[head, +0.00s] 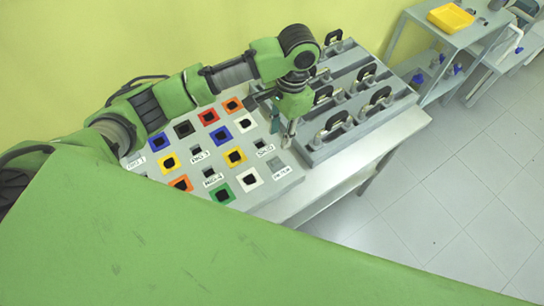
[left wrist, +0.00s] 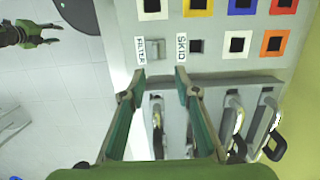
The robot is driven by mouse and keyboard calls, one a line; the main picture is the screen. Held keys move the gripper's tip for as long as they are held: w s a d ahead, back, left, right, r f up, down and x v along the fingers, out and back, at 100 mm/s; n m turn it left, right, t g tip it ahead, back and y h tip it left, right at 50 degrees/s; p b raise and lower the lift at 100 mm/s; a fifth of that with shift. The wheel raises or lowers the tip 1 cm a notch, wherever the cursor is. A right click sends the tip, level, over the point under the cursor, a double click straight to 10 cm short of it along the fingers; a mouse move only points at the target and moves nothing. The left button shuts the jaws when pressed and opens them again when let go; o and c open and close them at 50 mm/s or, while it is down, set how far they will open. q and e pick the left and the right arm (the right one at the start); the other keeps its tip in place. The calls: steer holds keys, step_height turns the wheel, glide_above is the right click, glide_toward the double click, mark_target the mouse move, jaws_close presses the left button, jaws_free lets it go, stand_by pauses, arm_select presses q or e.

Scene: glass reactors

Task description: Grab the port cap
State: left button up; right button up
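I cannot tell for sure which piece is the port cap. A grey square piece (left wrist: 157,48) sits beside the FILTER label on the grey panel (left wrist: 210,62); it also shows in the head view (head: 276,162). A dark square opening (left wrist: 197,46) is beside the SKID label. My left gripper (head: 283,128) is over the panel's right end, beside the clamp rack. In the left wrist view its teal fingers (left wrist: 160,76) are apart with nothing between them, pointing toward the labels. My right gripper (left wrist: 60,34) shows at the upper left of that view, fingers apart and empty, over the floor.
Several coloured squares with black centres, such as a yellow one (head: 235,156), cover the panel. A grey rack (head: 340,143) with several black-handled clamps (head: 378,97) stands right of it. A shelf with a yellow tray (head: 451,17) is at the upper right. The tiled floor is clear.

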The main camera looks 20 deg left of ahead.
arm_select(q)
glide_above(276, 161)
steer(key=w, duration=0.1)
step_height(276, 161, down, 5)
steer(key=shift+w+f+p, duration=0.1)
steer(key=shift+w+p, duration=0.05)
steer(key=shift+p, duration=0.25)
steer(key=shift+f, duration=0.25)
steer(key=f+p, duration=0.1)
steer(key=f, duration=0.1)
steer(key=s+f+p, duration=0.1)
steer(key=f, duration=0.1)
steer(key=shift+s, duration=0.1)
steer(key=shift+f, duration=0.5)
steer(key=c, duration=0.7)
jaws_close()
arm_select(e)
steer(key=r, duration=0.2)
steer(key=s+d+r, duration=0.1)
steer(key=shift+r, duration=0.2)
